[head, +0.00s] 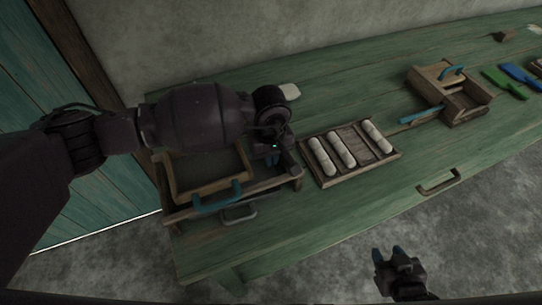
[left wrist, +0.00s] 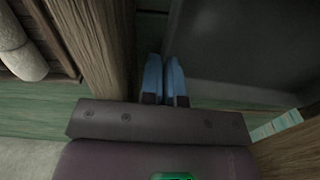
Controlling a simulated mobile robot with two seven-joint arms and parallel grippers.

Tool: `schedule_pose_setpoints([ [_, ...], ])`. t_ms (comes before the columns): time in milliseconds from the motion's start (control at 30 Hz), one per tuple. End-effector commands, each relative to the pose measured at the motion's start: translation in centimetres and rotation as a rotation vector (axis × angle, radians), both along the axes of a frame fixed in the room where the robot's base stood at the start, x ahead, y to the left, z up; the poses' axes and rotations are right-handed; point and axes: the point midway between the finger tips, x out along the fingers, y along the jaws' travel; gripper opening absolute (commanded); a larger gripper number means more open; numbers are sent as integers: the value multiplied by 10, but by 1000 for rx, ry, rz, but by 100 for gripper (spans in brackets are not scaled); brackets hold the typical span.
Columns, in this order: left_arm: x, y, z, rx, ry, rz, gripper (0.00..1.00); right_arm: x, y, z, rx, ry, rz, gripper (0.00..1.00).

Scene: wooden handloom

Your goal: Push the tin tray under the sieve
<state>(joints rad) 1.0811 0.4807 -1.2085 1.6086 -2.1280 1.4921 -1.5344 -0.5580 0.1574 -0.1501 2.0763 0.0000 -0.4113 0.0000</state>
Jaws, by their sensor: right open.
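The sieve (head: 176,180) is a wooden frame with a blue front handle (head: 217,198). It sits on a wooden stand (head: 262,187) at the left end of the green bench. My left gripper (head: 272,157) is low at the stand's right side. In the left wrist view its blue fingers (left wrist: 165,80) are together, beside a wooden post (left wrist: 105,45) and a dark grey flat piece (left wrist: 245,50) with a paler edge. This may be the tin tray; I cannot tell whether they touch. My arm hides part of the sieve. My right gripper (head: 388,255) is open and empty before the bench.
A wooden tray with several pale rolls (head: 342,149) lies right of the stand. Further right are a wooden box with blue handles (head: 448,92), a green brush-like tool (head: 504,83) and a blue one (head: 520,75).

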Motion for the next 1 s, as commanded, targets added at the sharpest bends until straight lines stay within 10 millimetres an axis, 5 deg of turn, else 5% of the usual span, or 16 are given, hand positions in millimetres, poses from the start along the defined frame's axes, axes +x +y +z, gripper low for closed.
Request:
schedule_pose_setpoints([
  [233, 0, 0, 0, 0, 0, 0, 33, 0, 0, 0, 0, 0, 0, 43],
  [700, 0, -2, 3, -5, -3, -2, 33, 1, 4, 2, 14, -6, -12, 43],
  [1000, 2, -6, 44, -9, -14, 5, 33, 9, 3, 27, 10, -40, -7, 43],
])
